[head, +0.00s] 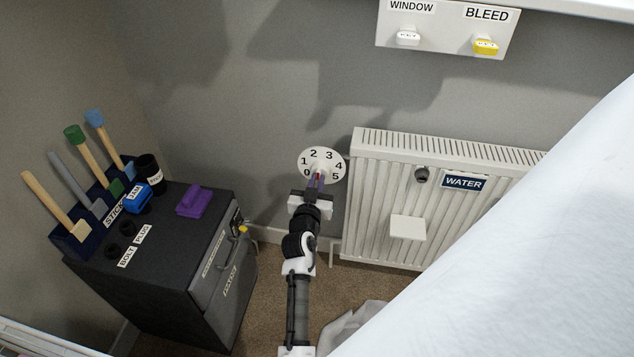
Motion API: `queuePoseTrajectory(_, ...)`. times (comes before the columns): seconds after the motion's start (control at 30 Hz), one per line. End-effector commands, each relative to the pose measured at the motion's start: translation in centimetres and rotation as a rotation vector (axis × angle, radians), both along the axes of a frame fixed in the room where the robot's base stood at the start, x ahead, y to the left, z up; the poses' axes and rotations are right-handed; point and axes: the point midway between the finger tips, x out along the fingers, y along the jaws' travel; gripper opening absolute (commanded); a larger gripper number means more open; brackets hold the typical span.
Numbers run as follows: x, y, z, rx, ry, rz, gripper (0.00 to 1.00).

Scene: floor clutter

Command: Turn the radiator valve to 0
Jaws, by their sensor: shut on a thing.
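The radiator valve has a round white dial (321,155) numbered 0 to 5, just left of the white radiator (440,150). The 0 is at the lower left, the 2 and 3 at the top, and the 5 at the lower right. My gripper (316,182) reaches up from below, with its dark fingers over the lower middle of the dial. It is shut on the valve's knob, which the fingers mostly hide. A small red mark shows between the fingers; I cannot tell which number it points to.
A black cabinet (150,270) with tools, labels and a purple block (194,200) stands at left. A small pale plate (408,228) sits on the radiator front. A large white surface (520,260) covers the lower right.

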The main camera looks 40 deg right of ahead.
Motion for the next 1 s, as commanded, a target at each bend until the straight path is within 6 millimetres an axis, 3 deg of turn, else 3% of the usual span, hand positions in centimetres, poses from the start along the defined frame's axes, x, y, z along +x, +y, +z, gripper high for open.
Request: queuePoseTrajectory(1.0, 0.15, 0.17, 0.03, -0.629, 0.737, 0.002, 0.0)
